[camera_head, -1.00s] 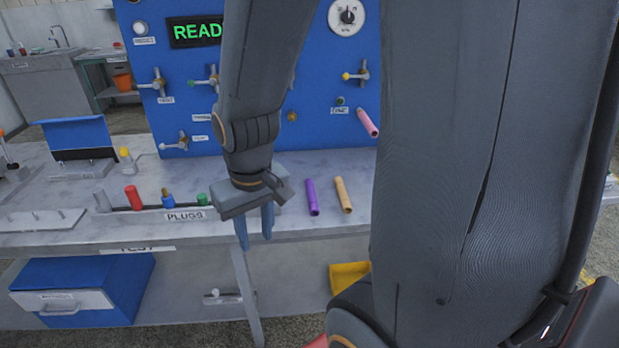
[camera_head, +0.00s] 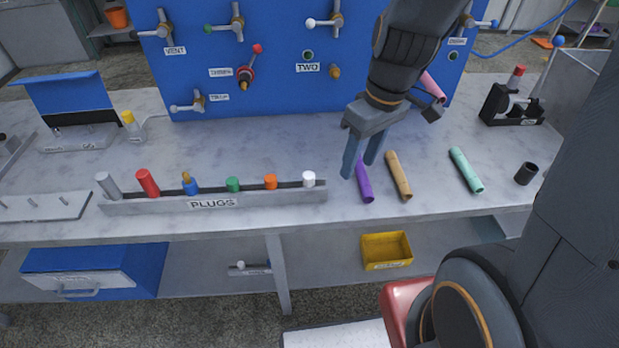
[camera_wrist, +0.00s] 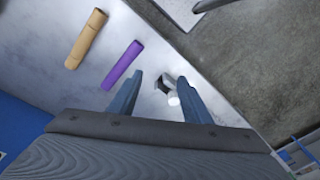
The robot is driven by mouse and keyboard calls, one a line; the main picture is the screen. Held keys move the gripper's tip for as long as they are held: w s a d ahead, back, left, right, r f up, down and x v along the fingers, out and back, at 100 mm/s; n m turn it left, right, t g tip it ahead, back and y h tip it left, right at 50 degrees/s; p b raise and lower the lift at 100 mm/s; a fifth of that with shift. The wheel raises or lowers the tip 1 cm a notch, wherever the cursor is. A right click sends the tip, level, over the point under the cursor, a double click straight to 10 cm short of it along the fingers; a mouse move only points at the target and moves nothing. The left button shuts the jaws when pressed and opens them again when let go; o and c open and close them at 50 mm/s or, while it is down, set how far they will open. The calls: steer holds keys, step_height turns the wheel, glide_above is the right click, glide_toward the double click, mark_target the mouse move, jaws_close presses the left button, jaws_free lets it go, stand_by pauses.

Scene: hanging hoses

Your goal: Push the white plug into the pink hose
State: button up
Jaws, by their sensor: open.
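The white plug (camera_head: 308,179) stands upright at the right end of the plug rack (camera_head: 215,203). It also shows in the wrist view (camera_wrist: 174,100), between the lines of my fingers and nearer the right one. My gripper (camera_head: 358,170) is open and empty, fingers pointing down, just right of the white plug in the head view and apart from it. The pink hose (camera_head: 432,84) sticks out of the blue panel, partly hidden behind my wrist; its open end is hard to make out.
Purple (camera_head: 364,181), tan (camera_head: 398,175) and mint (camera_head: 466,170) tubes lie right of the rack, with a black cup (camera_head: 526,173) beyond. Other plugs fill the rack. Valve handles stick out of the blue panel (camera_head: 290,90).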

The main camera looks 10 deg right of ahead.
mark_target(309, 175)
steer(key=shift+w+a+f+n+y, duration=0.7)
steer(key=shift+w+a+n+y, duration=0.9)
steer(key=shift+w+a+n, duration=2.75)
steer(key=shift+s+a+f+n+p, duration=0.1)
steer(key=shift+s+f+n+p, duration=0.4)
steer(key=shift+f, duration=0.55)
steer(key=shift+s+a+f+n+p, duration=0.15)
steer(key=shift+s+f+n, duration=0.2)
steer(key=shift+s+f, duration=0.5)
steer(key=shift+s+d+f+n+p, duration=0.1)
steer(key=shift+s+f+n+p, duration=0.3)
steer(key=shift+f, duration=0.8)
jaws_close()
